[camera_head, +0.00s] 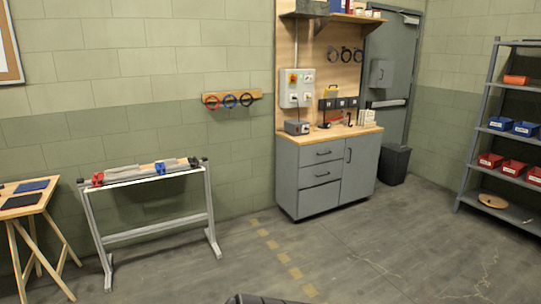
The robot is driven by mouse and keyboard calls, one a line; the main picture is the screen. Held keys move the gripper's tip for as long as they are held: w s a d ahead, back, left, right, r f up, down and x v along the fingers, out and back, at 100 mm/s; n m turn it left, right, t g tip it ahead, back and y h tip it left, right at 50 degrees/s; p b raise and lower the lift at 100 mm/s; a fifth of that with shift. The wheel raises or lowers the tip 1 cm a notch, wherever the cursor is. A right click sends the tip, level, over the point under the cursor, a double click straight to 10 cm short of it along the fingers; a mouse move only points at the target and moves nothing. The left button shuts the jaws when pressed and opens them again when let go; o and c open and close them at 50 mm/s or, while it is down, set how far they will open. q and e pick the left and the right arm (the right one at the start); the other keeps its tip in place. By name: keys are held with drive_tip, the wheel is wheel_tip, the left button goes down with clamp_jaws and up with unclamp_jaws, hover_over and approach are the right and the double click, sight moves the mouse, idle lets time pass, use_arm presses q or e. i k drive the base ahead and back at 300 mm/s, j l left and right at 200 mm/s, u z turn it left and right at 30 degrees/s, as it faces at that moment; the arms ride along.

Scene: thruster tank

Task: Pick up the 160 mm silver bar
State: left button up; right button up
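Greyish bar-like pieces (122,170) lie on top of a narrow metal stand (152,232) against the wall at the left. They are small and far off, so I cannot tell which one, if any, is the 160 mm silver bar. A red piece (97,179) sits at the left end of the stand top. A blue piece (160,168) is right of its middle, and a dark piece (194,162) is near its right end. Neither of my grippers is in view.
A wooden trestle table (32,203) with dark mats stands left of the stand. A grey cabinet (325,175) with a wooden top is at centre back, beside a black bin (394,165). Shelving (497,205) with bins is at right. The floor (330,250) between is clear.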

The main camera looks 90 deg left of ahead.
sight(174, 161)
drive_tip(key=j+u, duration=0.2)
drive_tip(key=u, duration=0.25)
drive_tip(key=j+u, duration=0.25)
drive_tip(key=u, duration=0.2)
drive_tip(key=j+u, duration=0.25)
drive_tip(key=u, duration=0.2)
drive_tip(key=j+u, duration=0.25)
drive_tip(key=u, duration=0.2)
drive_tip(key=i+j+u, duration=0.2)
drive_tip(key=j+u, duration=0.25)
drive_tip(key=i+j+u, duration=0.25)
drive_tip(key=u, duration=0.2)
drive_tip(key=i+j+u, duration=0.25)
drive_tip(key=u, duration=0.2)
drive_tip(key=i+j+u, duration=0.1)
drive_tip(key=i+u, duration=0.55)
drive_tip(key=i, duration=2.75)
drive_tip(key=l, duration=0.05)
